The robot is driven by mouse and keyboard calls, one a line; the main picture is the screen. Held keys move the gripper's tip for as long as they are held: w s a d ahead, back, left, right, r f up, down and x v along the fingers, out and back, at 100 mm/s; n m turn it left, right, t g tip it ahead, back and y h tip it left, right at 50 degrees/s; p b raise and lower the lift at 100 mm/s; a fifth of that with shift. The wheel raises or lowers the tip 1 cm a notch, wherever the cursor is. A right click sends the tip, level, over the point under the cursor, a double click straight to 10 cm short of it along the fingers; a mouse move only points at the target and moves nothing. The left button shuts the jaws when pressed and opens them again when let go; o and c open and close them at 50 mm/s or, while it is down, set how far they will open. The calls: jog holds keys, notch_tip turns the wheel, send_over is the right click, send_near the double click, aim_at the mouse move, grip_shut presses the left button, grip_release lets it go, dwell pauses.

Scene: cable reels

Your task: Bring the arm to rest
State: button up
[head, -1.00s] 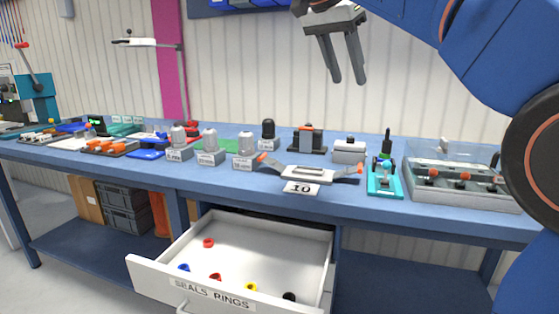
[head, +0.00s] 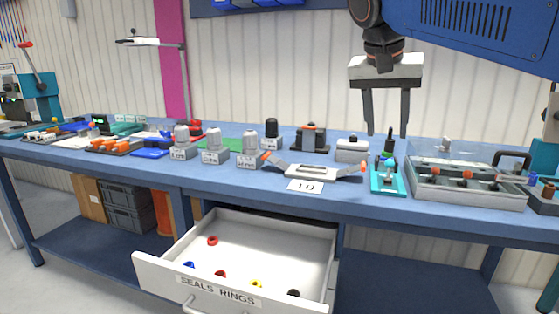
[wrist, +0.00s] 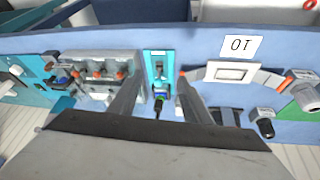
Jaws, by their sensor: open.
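In the wrist view the fingers of my gripper (wrist: 158,100) spread to either side of the same teal fixture (wrist: 158,68). My blue arm comes in from the upper right of the head view.
The blue bench (head: 345,198) holds a clear-lidded tray (head: 466,190), a clamp with a "10" card (head: 305,187), and several grey blocks with domed tops. An open drawer (head: 222,292) with small coloured rings juts out in front.

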jog(key=s+d+f+n+y, duration=0.1)
jog(key=s+d+f+n, duration=0.1)
jog(key=s+f, duration=0.5)
jog(key=s+d+f+n+y, duration=0.1)
jog(key=s+f, duration=0.6)
jog(key=f, duration=0.9)
jog(key=s+d+f+n+t+y, duration=0.1)
jog(key=s+d+f+n, duration=0.1)
jog(key=s+f, duration=0.5)
notch_tip(320, 180, down, 4)
jog(key=shift+s+d+f+n, duration=0.25)
jog(key=shift+d+n, duration=0.15)
jog(key=shift+d, duration=0.1)
jog(key=shift+r, duration=0.1)
